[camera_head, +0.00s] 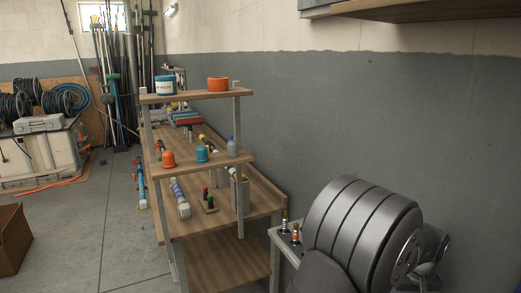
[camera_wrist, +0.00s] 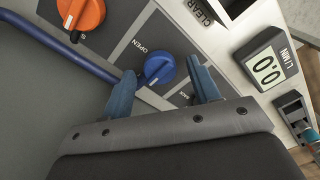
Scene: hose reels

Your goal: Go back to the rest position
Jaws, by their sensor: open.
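My gripper (camera_wrist: 160,66) shows in the wrist view with its two blue fingers spread apart. The fingertips are on either side of a blue knob (camera_wrist: 158,68) on a grey and white panel (camera_wrist: 128,48) marked OPEN. I cannot tell whether the fingers touch the knob. Nothing else is between the fingers. I cannot make out my gripper in the head view.
An orange knob (camera_wrist: 81,14) and a meter (camera_wrist: 267,66) reading 0.0 L/MIN flank the blue knob. A blue tube (camera_wrist: 60,45) runs at the left.

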